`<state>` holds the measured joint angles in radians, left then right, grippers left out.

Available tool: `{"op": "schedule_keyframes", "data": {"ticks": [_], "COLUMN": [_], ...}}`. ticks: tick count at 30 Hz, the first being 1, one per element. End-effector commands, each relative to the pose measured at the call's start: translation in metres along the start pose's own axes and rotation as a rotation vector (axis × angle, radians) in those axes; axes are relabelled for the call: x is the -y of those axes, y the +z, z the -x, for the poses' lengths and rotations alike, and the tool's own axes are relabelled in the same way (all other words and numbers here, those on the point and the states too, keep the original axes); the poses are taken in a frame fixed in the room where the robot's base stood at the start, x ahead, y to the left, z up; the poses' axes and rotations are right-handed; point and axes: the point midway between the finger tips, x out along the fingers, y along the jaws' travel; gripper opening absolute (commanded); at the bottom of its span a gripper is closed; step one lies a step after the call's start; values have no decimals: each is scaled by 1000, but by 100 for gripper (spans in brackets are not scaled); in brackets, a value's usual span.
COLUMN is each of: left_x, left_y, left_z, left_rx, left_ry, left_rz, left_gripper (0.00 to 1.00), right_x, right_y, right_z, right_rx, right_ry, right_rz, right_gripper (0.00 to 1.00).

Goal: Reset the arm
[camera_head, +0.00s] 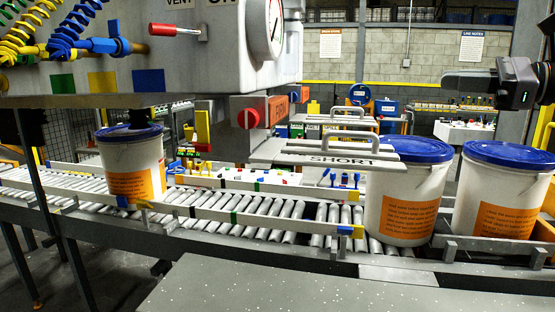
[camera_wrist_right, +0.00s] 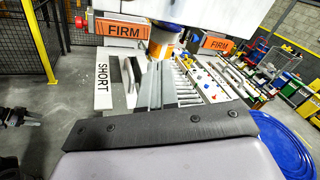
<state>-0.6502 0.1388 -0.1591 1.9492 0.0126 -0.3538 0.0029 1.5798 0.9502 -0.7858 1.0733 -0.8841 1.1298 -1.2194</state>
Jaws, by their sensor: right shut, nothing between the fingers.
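My right gripper (camera_head: 446,82) comes in from the right edge of the head view, level and pointing left. Its fingers are together and hold nothing. It hangs in the air above and behind the blue-lidded pails, apart from them. In the right wrist view the closed fingers (camera_wrist_right: 152,88) point away over the conveyor. My left gripper does not show. A white pail (camera_head: 404,200) with an orange label stands at the conveyor's right end, and a second pail (camera_head: 500,202) stands right of it. A third pail (camera_head: 130,165) stands on the rollers under the machine at left.
The grey machine (camera_head: 225,45) with a dial overhangs the conveyor (camera_head: 270,222). Plates with handles, one marked SHORT (camera_head: 340,161), sit between the machine and the pails. They also show in the wrist view (camera_wrist_right: 103,84). A bare grey surface (camera_head: 250,290) lies in front. Air around the gripper looks clear.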

Motion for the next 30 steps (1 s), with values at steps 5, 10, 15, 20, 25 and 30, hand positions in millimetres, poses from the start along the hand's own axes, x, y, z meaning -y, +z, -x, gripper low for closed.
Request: {"op": "schedule_keyframes", "data": {"ticks": [5,10,15,20,25,30], "left_x": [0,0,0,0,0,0], "left_y": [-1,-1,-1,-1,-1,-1], "left_z": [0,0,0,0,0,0], "left_rx": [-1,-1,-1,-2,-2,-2], "left_ry": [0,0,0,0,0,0], "left_rz": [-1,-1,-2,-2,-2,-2], "left_gripper": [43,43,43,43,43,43], "right_x": [-21,-43,-68,-97,-133,-174], "right_y": [-61,-115,-167,-219,-273,-326], "right_z": [-28,-44,-50,-49,-40,-23], "right_rx": [61,111,151,181,206,225], "right_ry": [-16,-50,-100,-167,-261,-384], "right_rz": [-275,-544,-814,-1086,-1377,-1665], "right_gripper": [0,0,0,0,0,0]}}
